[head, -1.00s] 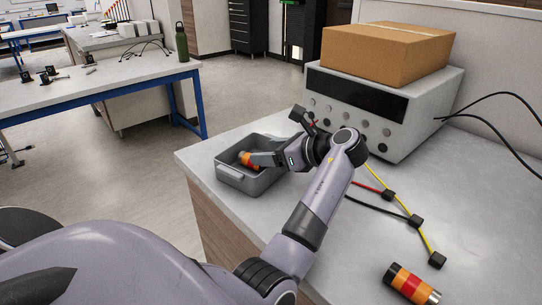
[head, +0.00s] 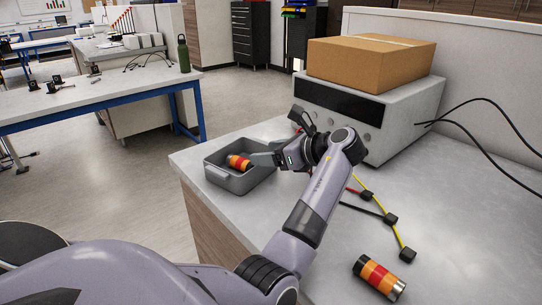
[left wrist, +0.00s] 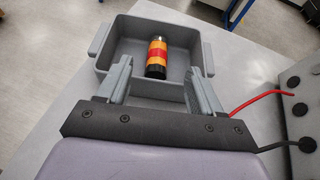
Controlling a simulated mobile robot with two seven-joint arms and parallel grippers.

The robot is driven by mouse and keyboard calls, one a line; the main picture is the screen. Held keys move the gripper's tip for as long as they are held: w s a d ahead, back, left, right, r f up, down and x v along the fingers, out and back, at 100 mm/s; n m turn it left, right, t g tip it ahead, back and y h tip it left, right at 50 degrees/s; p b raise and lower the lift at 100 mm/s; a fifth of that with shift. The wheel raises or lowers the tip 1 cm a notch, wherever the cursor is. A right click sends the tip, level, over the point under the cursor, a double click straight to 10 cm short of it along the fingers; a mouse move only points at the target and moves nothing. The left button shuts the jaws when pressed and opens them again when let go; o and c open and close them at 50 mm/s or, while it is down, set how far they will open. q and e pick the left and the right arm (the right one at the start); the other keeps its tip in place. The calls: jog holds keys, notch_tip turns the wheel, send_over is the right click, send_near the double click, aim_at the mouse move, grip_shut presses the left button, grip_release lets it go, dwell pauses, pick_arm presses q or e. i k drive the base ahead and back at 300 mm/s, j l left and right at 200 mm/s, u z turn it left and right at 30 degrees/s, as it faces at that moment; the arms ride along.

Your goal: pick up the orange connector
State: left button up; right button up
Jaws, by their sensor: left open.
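One orange connector, a cylinder with orange, red and black bands, lies in a grey tray (head: 240,184) near the counter's left corner. This connector (head: 238,162) also shows in the left wrist view (left wrist: 157,57), where the tray (left wrist: 129,25) surrounds it. A second orange connector (head: 379,277) lies on the counter at the lower right. My left gripper (head: 256,157) is at the tray's right side. In the left wrist view its two fingers (left wrist: 160,84) are apart, one on each side of the near end of the connector in the tray. My right gripper is not in view.
A grey instrument box (head: 372,119) with a cardboard box (head: 371,62) on top stands behind my left arm. Yellow, red and black cables with black plugs (head: 390,219) lie right of the arm. The counter's right part is mostly clear.

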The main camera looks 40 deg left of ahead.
aim_at(378, 277)
jog(key=l, duration=0.3)
jog(key=k, duration=1)
